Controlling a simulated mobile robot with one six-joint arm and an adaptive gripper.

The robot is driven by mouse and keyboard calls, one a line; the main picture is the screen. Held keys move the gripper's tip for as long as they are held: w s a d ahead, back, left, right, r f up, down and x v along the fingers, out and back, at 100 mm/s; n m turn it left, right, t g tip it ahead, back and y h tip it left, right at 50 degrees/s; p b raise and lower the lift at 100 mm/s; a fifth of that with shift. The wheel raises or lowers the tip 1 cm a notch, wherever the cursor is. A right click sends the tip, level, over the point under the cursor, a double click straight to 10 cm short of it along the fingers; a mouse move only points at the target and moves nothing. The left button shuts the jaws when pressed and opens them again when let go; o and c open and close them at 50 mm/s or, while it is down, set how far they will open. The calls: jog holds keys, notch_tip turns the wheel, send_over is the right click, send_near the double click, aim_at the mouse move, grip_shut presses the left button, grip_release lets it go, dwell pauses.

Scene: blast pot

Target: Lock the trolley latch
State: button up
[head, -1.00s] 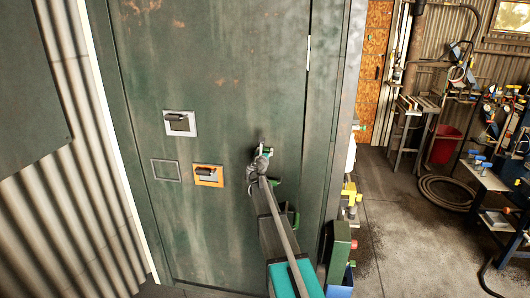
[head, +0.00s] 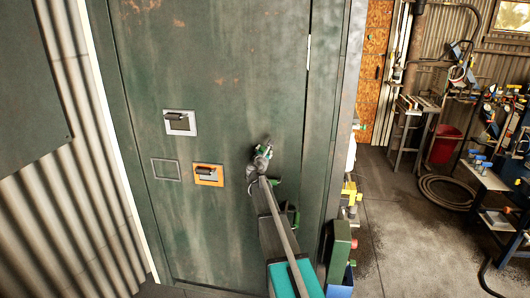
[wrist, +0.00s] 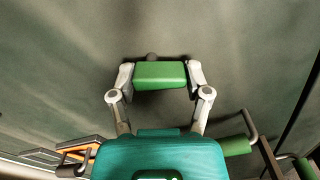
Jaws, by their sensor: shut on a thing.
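My gripper (wrist: 160,78) is shut on a green block-shaped handle (wrist: 160,75), with a pale finger at each end of it. A dark round knob or pivot shows just behind the handle, against the dark green panel. In the head view my gripper (head: 263,150) is at the right-centre of the tall green door (head: 225,60), and my arm hides part of the area below. Two more green-gripped handles show at the right of the wrist view, the nearer one (wrist: 237,145) on a bent metal bar. No label shows which handle is the trolley latch.
A white-framed latch (head: 180,122) and an orange-framed latch (head: 208,175) are on the door, left of my gripper. Yellow, green and blue items stand beside the door's right edge. A coiled hose (head: 447,192) and a red bin (head: 444,145) are farther right; floor between is open.

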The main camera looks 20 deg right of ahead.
jog(key=m, duration=0.6)
jog(key=shift+w+f+m, duration=0.15)
jog(key=shift+m, duration=0.15)
jog(key=m, duration=0.6)
jog(key=shift+w+a+m, duration=0.1)
jog(key=shift+a+m, duration=0.15)
jog(key=shift+m, duration=0.05)
jog(key=o, duration=1.2)
jog(key=shift+c, duration=0.2)
jog(key=shift+a, duration=0.1)
jog(key=v, duration=1.2)
jog(key=shift+f, duration=0.1)
